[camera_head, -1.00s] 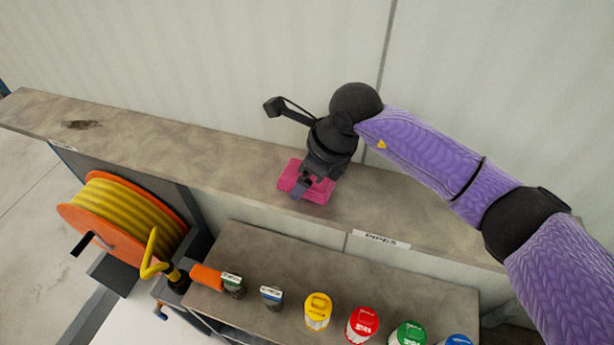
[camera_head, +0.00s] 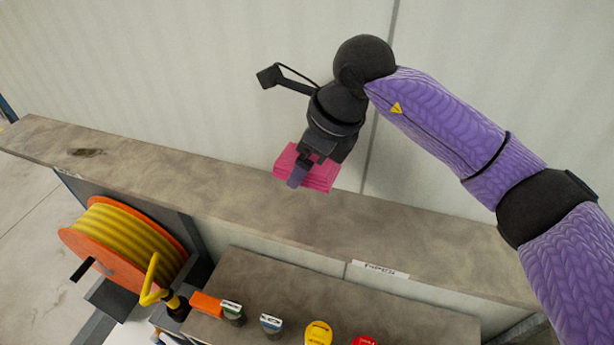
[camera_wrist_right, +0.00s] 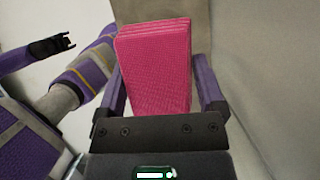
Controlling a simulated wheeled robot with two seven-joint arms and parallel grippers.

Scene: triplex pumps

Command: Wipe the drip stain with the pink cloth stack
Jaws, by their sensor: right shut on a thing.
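The pink cloth stack (camera_head: 318,178) is held by my right gripper (camera_head: 303,172), above the long stone-coloured ledge (camera_head: 220,195). In the right wrist view the folded pink stack (camera_wrist_right: 155,65) sits between the two fingers of the right gripper (camera_wrist_right: 158,85). The drip stain (camera_head: 86,152) is a small dark patch near the left end of the ledge, well to the left of the cloth. In the right wrist view my left arm shows at the left, with its gripper (camera_wrist_right: 50,46) dark and its jaw state unclear. The left gripper is not in the head view.
An orange reel with yellow hose (camera_head: 125,240) stands below the ledge at the left. A lower shelf (camera_head: 290,285) holds several colored-capped containers, including a yellow one (camera_head: 318,335). A pale wall (camera_head: 200,70) rises behind the ledge. The ledge between stain and cloth is clear.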

